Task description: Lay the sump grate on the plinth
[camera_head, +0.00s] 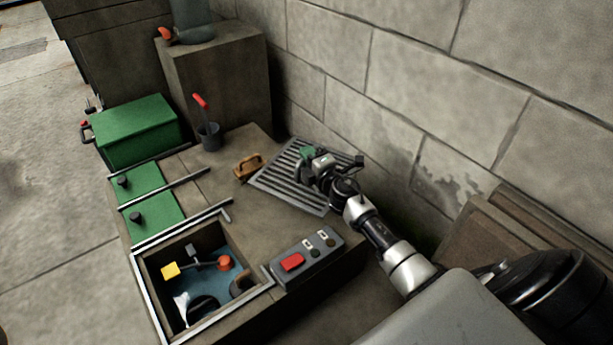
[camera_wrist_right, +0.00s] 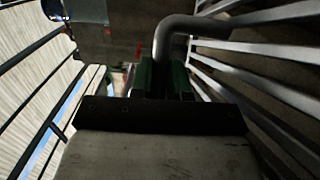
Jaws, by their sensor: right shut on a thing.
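The sump grate (camera_head: 285,182) is a grey slatted panel beside the block wall in the head view. My right gripper (camera_head: 307,155) is over its far part, shut on it. In the right wrist view, the green fingers (camera_wrist_right: 165,78) close around the grate's dark bent handle (camera_wrist_right: 188,24), with its bars (camera_wrist_right: 265,88) spread on both sides. I cannot tell whether the grate touches the stone surface below. No separate plinth is clearly identifiable; a tall stone block (camera_head: 222,85) stands behind. My left gripper is not in view.
A control box (camera_head: 308,258) with a red button, a brown handled block (camera_head: 247,167), a dark cup (camera_head: 208,137) and a green box (camera_head: 135,128) stand around. The wall (camera_head: 400,85) is close.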

